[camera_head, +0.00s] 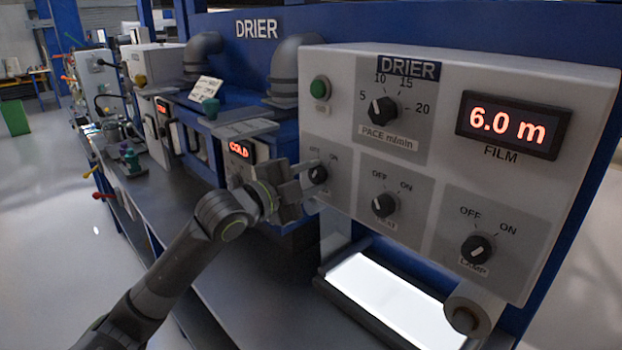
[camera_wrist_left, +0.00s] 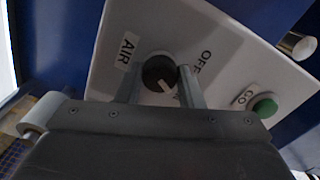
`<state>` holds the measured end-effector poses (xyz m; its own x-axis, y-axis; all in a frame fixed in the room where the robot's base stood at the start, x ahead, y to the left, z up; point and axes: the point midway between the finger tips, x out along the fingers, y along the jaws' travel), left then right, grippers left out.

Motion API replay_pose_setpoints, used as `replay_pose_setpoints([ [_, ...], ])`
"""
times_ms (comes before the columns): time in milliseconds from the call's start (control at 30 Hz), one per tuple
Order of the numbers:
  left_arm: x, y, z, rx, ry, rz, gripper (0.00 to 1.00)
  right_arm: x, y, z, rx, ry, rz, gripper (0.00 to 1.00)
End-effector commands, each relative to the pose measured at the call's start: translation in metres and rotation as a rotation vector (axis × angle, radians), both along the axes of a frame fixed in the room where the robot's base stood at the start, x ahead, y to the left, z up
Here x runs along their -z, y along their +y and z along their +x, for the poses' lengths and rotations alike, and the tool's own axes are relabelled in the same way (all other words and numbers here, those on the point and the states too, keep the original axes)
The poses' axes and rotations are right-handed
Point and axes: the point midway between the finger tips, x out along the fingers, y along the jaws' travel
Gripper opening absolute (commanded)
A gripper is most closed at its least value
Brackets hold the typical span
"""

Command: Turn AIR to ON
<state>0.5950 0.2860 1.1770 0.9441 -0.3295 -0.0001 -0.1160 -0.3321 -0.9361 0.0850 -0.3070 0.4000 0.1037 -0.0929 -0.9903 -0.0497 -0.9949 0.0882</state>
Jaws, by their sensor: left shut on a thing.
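The AIR knob (camera_head: 317,174) is a small black dial on the white DRIER panel, with OFF and ON above it. My left gripper (camera_head: 311,186) is at this knob. In the left wrist view, the two fingers (camera_wrist_left: 159,88) are shut on the sides of the AIR knob (camera_wrist_left: 158,72). Its white mark points to the lower right there, away from the word OFF (camera_wrist_left: 204,61). The ON word is mostly hidden by a finger in that view. The AIR label (camera_wrist_left: 127,48) is clear in the wrist view but hidden in the head view. My right gripper is not in view.
The HEAT knob (camera_head: 384,205) and LAMP knob (camera_head: 477,249) are to the right. The PACE dial (camera_head: 382,110), green button (camera_head: 319,89) and FILM display (camera_head: 513,125) are above. A lit plate (camera_head: 392,296) lies below the panel. A box with a COLD display (camera_head: 241,150) stands left.

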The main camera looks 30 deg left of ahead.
Motion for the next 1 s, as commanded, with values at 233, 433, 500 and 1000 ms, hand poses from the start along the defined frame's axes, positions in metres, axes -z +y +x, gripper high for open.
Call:
replay_pose_setpoints([
  [233,0.001,0.000,0.000,0.000,0.002,0.002,0.44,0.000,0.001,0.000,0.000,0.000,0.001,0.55],
  [433,0.001,0.000,0.000,-0.001,0.001,0.000,0.55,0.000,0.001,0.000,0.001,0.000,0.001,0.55],
  [500,0.000,0.000,0.000,-0.001,0.001,0.000,0.55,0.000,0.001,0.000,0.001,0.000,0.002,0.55],
  [1000,0.002,0.013,-0.034,-0.004,0.002,0.008,0.55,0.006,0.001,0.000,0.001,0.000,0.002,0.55],
])
